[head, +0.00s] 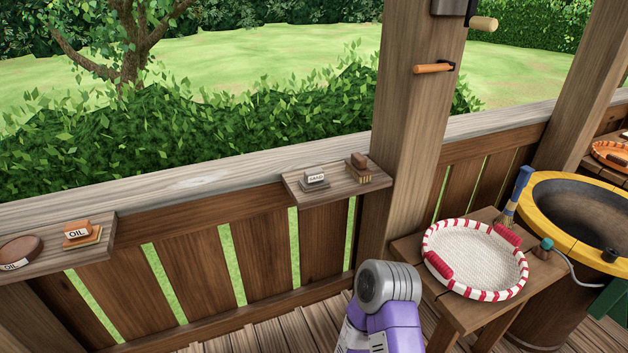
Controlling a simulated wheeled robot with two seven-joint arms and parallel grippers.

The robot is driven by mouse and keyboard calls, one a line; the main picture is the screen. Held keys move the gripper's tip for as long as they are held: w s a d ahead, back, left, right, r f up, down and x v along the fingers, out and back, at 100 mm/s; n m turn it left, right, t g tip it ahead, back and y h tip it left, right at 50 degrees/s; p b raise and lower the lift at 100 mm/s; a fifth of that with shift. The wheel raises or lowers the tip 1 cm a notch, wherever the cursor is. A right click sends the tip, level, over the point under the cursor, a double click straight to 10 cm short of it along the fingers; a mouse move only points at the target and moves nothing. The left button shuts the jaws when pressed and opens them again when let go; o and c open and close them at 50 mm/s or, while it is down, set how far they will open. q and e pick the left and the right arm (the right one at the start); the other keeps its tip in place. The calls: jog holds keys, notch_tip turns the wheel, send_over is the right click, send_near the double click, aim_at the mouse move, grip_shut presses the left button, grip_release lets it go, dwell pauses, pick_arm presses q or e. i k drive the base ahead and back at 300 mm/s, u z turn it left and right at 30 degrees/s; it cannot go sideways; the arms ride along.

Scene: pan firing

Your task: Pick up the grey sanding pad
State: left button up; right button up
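The grey sanding pad (314,179) sits on the left part of a small wooden shelf (338,194) fixed to the fence. It has a pale label on its side, too small to read surely. A brown brush-like block with bristles (359,168) stands to its right on the same shelf, a little apart. A purple and grey part of my own arm shows at the bottom centre, below and right of the shelf. No gripper fingers show, and nothing touches the pad.
A left shelf (103,238) holds an orange block marked OIL (79,233) and a brown round pad (20,252). A wooden post (413,110) stands right of the small shelf.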

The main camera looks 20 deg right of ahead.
aim_at(314, 179)
jog(key=z, duration=0.55)
jog(key=i, duration=0.9)
jog(key=u, duration=0.25)
